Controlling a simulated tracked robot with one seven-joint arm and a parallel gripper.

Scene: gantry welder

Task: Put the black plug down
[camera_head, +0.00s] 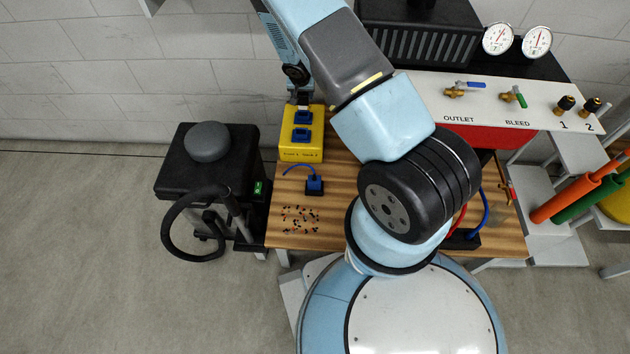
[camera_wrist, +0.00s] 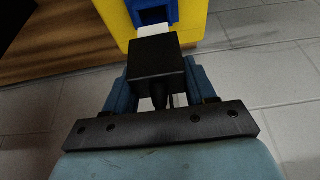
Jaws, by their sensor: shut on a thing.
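The black plug (camera_wrist: 156,68) is a dark block with a white part at its far end. My gripper (camera_wrist: 157,88) is shut on it, with a blue finger on each side. The white part reaches up to a blue socket (camera_wrist: 154,14) on a yellow box (camera_wrist: 197,22); I cannot tell whether it is in the socket or just in front of it. In the head view the yellow box (camera_head: 301,152) stands at the table's back left, and my gripper (camera_head: 302,98) is at its far edge. The plug is hard to make out there.
A blue plug (camera_head: 314,185) with a short cable lies on the wooden table (camera_head: 290,236), near a scatter of small dark bits (camera_head: 300,219). A black cart (camera_head: 170,180) with a hanging hose stands left of the table. A valve panel (camera_head: 500,100) is at the right.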

